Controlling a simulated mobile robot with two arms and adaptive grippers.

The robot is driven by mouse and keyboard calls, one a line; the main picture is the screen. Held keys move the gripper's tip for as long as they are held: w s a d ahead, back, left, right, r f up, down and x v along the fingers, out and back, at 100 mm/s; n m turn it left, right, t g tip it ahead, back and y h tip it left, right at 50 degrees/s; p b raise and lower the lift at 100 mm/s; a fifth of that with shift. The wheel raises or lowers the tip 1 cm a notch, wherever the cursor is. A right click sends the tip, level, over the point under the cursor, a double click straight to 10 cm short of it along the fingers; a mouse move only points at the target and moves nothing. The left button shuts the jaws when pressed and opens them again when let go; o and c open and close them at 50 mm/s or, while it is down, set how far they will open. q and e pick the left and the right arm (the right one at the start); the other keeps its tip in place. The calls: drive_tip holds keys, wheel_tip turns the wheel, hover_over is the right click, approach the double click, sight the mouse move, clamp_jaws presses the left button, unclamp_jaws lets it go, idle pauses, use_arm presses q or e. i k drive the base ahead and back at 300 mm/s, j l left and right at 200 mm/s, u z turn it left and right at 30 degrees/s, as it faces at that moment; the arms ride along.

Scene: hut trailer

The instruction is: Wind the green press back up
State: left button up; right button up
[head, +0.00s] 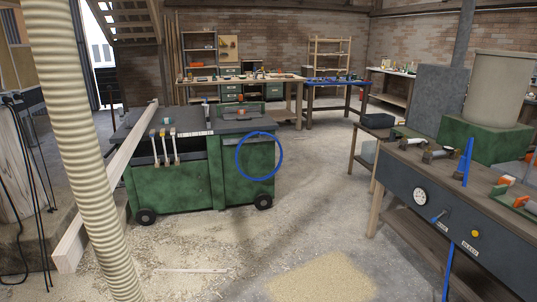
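I cannot tell for certain which thing is the green press. A green machine on wheels (172,187) stands left of the middle of the head view, with a dark flat top. A large blue ring (281,157), like a handwheel, shows in front of its right side panel. At the right, a green block (482,139) under a tall beige cylinder (495,88) stands on a workbench (402,180). Neither of my grippers is in view.
The workbench front carries a round gauge (419,196) and a yellow button (475,234). A ribbed beige hose (72,130) hangs in front at the left, near a long wooden beam (105,185). Sawdust (322,278) covers the open floor between machine and bench.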

sight(241, 98)
drive_tip(key=i+l+z, duration=0.45)
drive_tip(key=i, duration=0.45)
drive_tip(key=i+z, duration=0.45)
drive_tip(key=i, duration=0.45)
drive_tip(key=i+j+u, duration=0.15)
drive_tip(key=i+u, duration=0.35)
drive_tip(key=i, duration=0.15)
drive_tip(key=i+u, duration=0.5)
drive_tip(key=i+l+u, duration=0.5)
drive_tip(key=i, duration=0.2)
drive_tip(key=i+j+u, duration=0.2)
drive_tip(key=i+j, duration=0.15)
drive_tip(key=i+j+u, duration=0.15)
drive_tip(key=i+j, duration=0.15)
drive_tip(key=i, duration=0.25)
